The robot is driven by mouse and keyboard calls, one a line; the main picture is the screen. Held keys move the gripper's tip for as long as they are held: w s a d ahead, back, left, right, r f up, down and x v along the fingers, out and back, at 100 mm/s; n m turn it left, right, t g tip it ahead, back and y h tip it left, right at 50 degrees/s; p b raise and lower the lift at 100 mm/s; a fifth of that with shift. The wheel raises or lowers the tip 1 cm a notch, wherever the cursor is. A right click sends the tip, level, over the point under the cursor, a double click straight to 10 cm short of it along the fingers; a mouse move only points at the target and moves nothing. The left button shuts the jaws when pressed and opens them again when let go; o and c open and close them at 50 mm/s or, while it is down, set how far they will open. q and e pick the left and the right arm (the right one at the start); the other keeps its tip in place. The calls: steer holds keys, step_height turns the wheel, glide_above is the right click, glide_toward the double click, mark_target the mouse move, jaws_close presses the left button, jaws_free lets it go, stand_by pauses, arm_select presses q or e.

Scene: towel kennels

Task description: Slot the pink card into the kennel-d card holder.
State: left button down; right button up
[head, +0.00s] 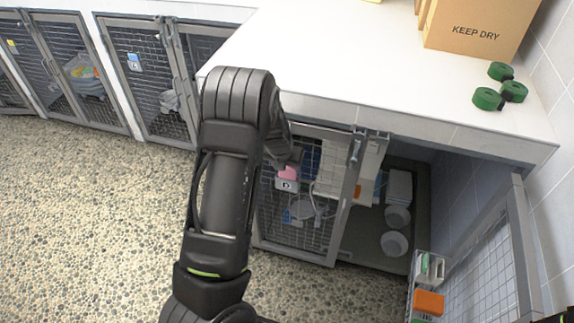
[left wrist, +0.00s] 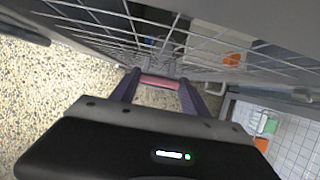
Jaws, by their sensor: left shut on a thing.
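The pink card (head: 287,173) shows in the head view at the kennel door, directly above the white holder marked D (head: 286,185). My left gripper (head: 291,164) reaches down to the door from above and is shut on the card. In the left wrist view the pink card (left wrist: 160,82) lies between the two fingers, close to the door's wire mesh. The holder is not clear in that view. I cannot tell whether the card's lower edge is in the holder or just above it. My right gripper is not in view.
The mesh door (head: 322,205) of kennel D is in front of my left gripper. The white counter (head: 370,60) overhangs it, with green rolls (head: 488,98) and a cardboard box (head: 480,28). An open kennel with bowls (head: 395,243) is to the right. The pebbled floor (head: 80,220) is clear.

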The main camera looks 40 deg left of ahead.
arm_select(q)
steer(key=shift+f, duration=0.1)
steer(key=shift+c, duration=2.3)
jaws_free()
steer(key=p+v, duration=0.1)
steer(key=v, duration=0.6)
steer(key=shift+r, duration=0.4)
steer(key=shift+s+d, duration=0.1)
